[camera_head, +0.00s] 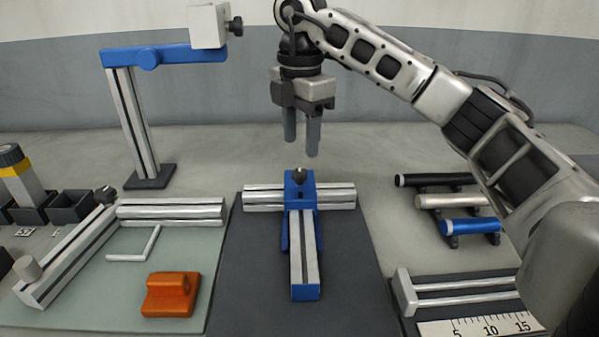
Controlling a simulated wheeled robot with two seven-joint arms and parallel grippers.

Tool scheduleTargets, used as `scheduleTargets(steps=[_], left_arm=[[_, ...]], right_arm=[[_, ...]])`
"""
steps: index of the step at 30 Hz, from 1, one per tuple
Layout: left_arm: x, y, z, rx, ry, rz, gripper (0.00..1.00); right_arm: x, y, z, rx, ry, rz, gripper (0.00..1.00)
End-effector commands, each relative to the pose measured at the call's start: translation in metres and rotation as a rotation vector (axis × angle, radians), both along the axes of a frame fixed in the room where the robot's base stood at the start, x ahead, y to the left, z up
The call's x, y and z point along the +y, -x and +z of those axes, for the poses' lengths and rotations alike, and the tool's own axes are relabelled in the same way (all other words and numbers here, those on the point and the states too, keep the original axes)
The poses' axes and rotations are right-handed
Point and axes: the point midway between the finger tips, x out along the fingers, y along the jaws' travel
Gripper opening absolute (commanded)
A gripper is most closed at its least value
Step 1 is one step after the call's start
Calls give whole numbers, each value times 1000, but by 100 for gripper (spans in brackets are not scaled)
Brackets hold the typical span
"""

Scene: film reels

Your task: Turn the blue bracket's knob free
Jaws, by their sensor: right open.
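The blue bracket (299,193) sits where two silver profile rails meet in a T on the dark mat (258,270). Its dark knob (299,174) stands on top of the bracket. My right gripper (302,140) points down above the knob, with its two grey fingers apart and nothing between them. There is a clear gap between the fingertips and the knob. One profile rail (304,245) runs toward me and ends in a blue cap. My left gripper is not in view.
A blue-armed stand (140,125) rises at the back left. An orange block (171,295) and a hex key (148,245) lie on the green mat at left. At right are coloured rolls (470,226) on a rack and a ruled fixture (470,300).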

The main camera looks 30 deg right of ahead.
Motion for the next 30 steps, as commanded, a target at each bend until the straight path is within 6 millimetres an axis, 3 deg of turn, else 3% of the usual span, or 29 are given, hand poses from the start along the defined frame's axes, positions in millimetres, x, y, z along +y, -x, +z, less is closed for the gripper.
scheduleTargets(steps=[1, 9, 22, 27, 30], left_arm=[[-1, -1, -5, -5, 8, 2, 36], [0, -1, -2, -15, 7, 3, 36], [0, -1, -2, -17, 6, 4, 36], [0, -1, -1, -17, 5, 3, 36], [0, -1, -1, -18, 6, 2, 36]], right_arm=[[1, 1, -17, 4, -2, 2, 48], [0, 0, -51, 1, 1, 2, 48], [0, 0, -60, 0, 0, 2, 48], [0, 0, -60, 0, 0, 2, 3], [0, 0, -60, 0, 0, 2, 3]])
